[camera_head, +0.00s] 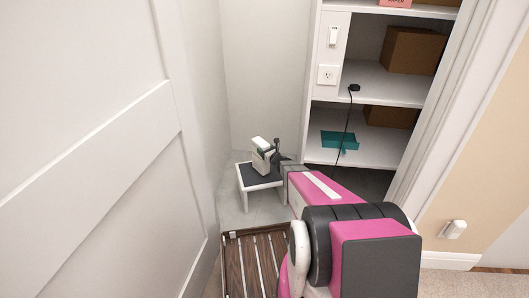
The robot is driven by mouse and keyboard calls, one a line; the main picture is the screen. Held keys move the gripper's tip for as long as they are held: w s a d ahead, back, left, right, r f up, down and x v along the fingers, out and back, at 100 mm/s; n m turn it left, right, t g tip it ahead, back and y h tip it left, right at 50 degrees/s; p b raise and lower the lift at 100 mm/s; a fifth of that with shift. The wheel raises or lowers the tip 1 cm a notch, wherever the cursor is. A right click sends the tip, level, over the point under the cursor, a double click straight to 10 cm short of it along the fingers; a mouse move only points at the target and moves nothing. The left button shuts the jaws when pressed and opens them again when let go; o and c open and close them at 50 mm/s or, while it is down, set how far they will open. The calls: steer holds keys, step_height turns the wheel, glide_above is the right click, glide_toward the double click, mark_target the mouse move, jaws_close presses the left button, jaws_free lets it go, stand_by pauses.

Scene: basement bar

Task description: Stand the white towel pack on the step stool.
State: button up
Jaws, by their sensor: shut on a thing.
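The white towel pack (260,144) is at the far end of my arm, upright or nearly so, with a dark part across its middle. My gripper (271,156) is shut on it and hides part of its right side. The step stool (246,184) has a dark top with a pale rim and light legs, and stands on the floor in the back corner. The pack is over the stool's top. I cannot tell whether its lower end touches the top. My arm covers the stool's right side.
Shelves (384,84) with brown boxes (413,50) and a teal tray (338,140) stand to the right; a dark cord hangs there. A white panelled door (90,130) closes off the left. A slatted wooden piece (254,262) lies in front of the stool.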

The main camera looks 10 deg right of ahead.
steer(key=shift+f, duration=0.75)
steer(key=o, duration=1.4)
steer(key=shift+o, duration=0.2)
